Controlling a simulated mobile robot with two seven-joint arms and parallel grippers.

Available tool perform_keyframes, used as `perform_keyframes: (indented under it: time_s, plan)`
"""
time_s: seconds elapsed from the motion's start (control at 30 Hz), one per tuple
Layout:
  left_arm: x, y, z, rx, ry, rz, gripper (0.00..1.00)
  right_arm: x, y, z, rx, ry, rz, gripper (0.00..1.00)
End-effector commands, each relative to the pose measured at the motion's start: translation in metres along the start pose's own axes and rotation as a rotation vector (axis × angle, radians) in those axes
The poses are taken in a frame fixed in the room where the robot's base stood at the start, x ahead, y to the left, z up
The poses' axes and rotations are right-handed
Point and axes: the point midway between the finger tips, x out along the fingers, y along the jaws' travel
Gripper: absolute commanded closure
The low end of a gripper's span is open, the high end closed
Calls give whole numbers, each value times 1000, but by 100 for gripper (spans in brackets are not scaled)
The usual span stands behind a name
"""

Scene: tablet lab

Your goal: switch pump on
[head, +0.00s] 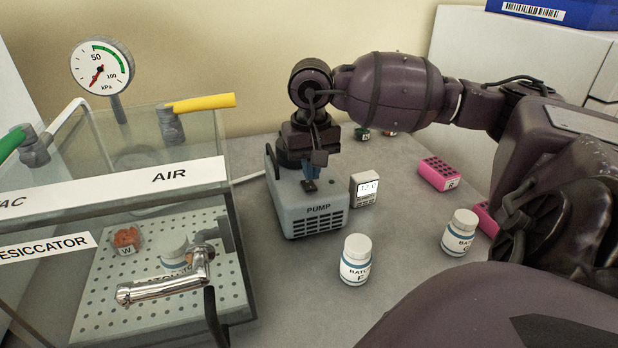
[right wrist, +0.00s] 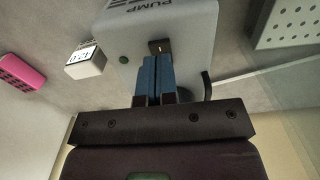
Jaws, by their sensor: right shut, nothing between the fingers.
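The pump (head: 318,217) is a grey box on the bench, marked PUMP, right of the desiccator. It also shows in the right wrist view (right wrist: 190,25). A small dark switch (right wrist: 159,47) sits on its top, with a round green spot (right wrist: 124,59) beside it in the right wrist view. My right gripper (head: 309,184) points down over the pump top, shut and empty. In the right wrist view its blue fingertips (right wrist: 157,62) are at the switch; I cannot tell whether they touch it. My left gripper is not in view.
The glass desiccator (head: 195,172) stands left, with a gauge (head: 101,67), a yellow handle (head: 203,102) and a chrome latch (head: 165,288). A small display (head: 365,190), white bottles (head: 356,262) and a pink rack (head: 438,174) stand right of the pump.

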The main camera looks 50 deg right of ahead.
Motion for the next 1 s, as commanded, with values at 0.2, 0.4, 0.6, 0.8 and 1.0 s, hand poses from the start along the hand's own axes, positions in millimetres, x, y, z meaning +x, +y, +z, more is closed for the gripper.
perform_keyframes:
  time_s: [0.2, 0.4, 0.6, 0.8, 1.0]
  plan:
    - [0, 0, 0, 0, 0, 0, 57, 0, 0, 0, 0, 0, 0, 100]
    - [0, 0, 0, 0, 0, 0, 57, 1, 0, 0, 0, 0, 0, 100]
    - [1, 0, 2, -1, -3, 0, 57, 3, 0, 0, 0, 0, 1, 100]
    - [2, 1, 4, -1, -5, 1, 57, 6, 0, 0, 0, 0, 1, 100]
    - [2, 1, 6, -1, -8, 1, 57, 8, 0, 0, 0, 0, 1, 100]
